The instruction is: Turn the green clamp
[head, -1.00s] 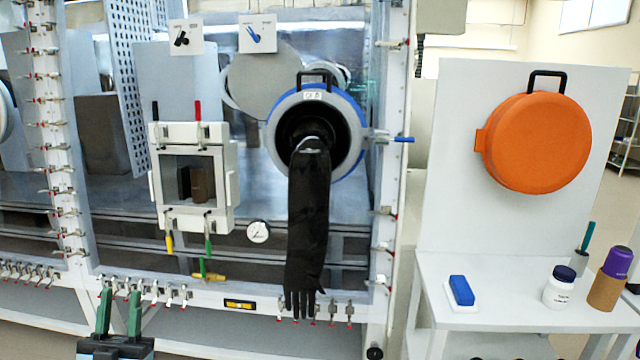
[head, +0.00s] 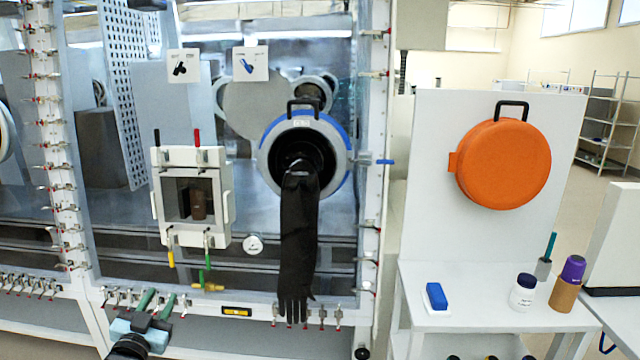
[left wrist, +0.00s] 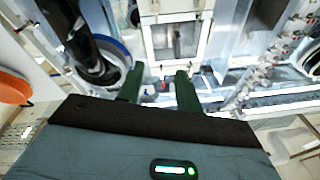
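The green clamp (head: 207,256) hangs at the lower right of the white-framed hatch (head: 225,210), its handle pointing down. A yellow-handled clamp (head: 171,256) hangs at the lower left. My left gripper (head: 160,300) is below and left of the green clamp in the head view, apart from it, with its green fingers spread and empty. In the left wrist view both fingers (left wrist: 159,88) stand apart, with the hatch (left wrist: 148,42) beyond them. I cannot make out the green clamp there. My right gripper is not in view.
A black glove (head: 298,245) hangs from the blue-ringed port (head: 346,160) right of the hatch. A green-and-yellow valve (head: 208,287) and a round gauge (head: 253,244) are below the hatch. A white side table (head: 460,312) with bottles stands at the right.

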